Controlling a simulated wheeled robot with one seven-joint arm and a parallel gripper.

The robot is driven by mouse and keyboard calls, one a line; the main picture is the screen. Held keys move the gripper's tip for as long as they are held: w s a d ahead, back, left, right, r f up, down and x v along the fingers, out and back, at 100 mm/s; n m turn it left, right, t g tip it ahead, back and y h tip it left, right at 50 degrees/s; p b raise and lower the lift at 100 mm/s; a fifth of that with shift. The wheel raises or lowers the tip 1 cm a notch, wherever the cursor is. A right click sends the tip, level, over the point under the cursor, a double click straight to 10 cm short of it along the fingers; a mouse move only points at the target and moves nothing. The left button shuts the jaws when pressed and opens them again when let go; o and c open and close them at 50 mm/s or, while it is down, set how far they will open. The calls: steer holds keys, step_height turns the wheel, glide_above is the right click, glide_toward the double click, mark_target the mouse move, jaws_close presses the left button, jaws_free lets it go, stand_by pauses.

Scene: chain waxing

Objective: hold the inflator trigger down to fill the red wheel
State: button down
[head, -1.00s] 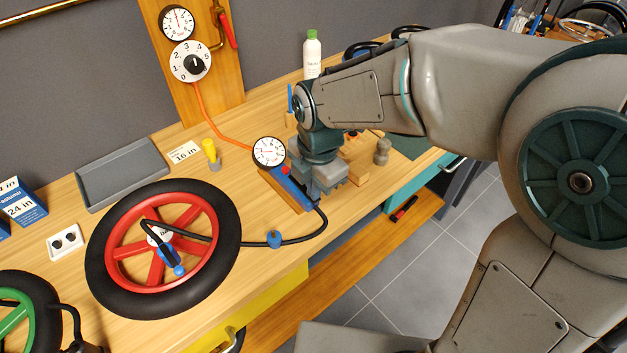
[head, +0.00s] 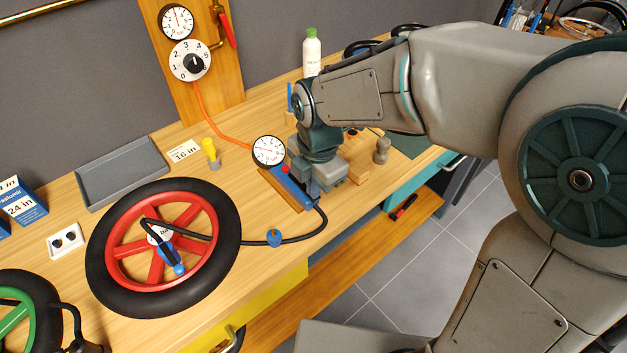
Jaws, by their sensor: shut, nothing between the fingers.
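The red wheel (head: 206,226) with its black tyre lies flat on the bench at the left. A blue chuck (head: 174,256) sits at its hub, on the end of a black hose (head: 300,237). The blue inflator (head: 294,189) lies on a wooden block, with a round gauge (head: 269,151) at its upper end. A small red part shows beside the gauge. My gripper (head: 318,187) points down at the inflator's right side and is shut and empty. Its fingertips are partly hidden, and I cannot tell whether they touch the trigger.
A green wheel (head: 14,318) lies at the lower left. A grey tray (head: 122,172), a yellow valve-like piece (head: 210,150) and a white bottle (head: 312,55) stand toward the back. An orange hose (head: 213,121) runs from the regulator dial (head: 190,61) to the inflator gauge. Wooden blocks lie right of my gripper.

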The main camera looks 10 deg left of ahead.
steer(key=shift+r+p, duration=0.5)
steer(key=shift+r, duration=0.25)
steer(key=shift+r, duration=0.3)
step_height(320, 180, up, 13)
steer(key=p, duration=0.2)
steer(key=shift+r, duration=0.2)
stand_by(0.4)
